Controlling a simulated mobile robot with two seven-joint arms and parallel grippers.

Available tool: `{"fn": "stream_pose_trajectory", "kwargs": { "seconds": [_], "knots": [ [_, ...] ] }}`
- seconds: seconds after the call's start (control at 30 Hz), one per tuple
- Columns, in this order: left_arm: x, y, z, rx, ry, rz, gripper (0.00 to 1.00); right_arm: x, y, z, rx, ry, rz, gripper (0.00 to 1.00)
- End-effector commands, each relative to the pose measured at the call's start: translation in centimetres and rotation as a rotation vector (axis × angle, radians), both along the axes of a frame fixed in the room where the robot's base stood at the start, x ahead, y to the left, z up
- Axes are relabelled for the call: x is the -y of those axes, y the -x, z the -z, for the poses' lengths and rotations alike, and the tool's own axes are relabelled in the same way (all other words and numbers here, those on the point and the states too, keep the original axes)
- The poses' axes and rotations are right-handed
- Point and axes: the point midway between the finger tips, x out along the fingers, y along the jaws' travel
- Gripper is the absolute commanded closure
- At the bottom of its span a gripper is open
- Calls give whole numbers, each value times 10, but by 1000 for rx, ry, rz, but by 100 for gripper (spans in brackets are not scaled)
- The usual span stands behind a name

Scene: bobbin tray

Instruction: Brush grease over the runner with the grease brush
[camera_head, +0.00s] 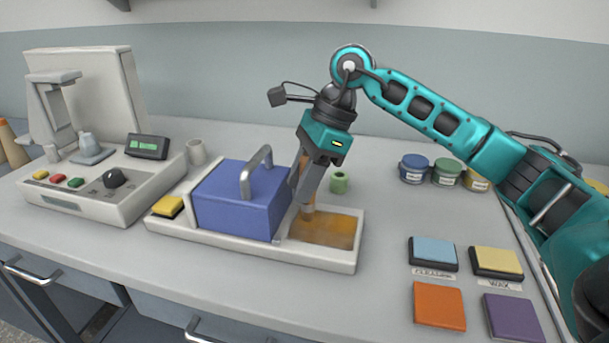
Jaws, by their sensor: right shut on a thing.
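My right gripper (306,203) comes in from the right and points down over the right end of a long cream tray (322,263). It is shut on the grease brush (308,213), a slim brown thing mostly hidden by the fingers. The brush's lower end is at or just above an amber-brown, streaked surface (335,232) in the tray; I cannot tell whether they touch. A blue block (232,205) with a grey arched handle (250,172) stands in the middle of the tray, just left of the gripper. No part is clearly recognisable as the runner. My left gripper is out of view.
A yellow pad (168,206) is at the tray's left end. A bench machine (95,190) stands left. Small jars (414,168) stand at back right, a green cylinder (339,183) behind the tray. Coloured pads (439,306) lie front right. Bench between tray and pads is clear.

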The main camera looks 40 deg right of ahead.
Motion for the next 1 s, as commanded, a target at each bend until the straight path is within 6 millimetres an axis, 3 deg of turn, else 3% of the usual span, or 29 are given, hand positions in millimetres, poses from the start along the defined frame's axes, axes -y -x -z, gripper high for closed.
{"fn": "stream_pose_trajectory", "kwargs": {
  "seconds": [1.0],
  "knots": [
    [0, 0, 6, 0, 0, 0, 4, -31, 26, 1, 1, 0, 0, 96]
  ]
}}
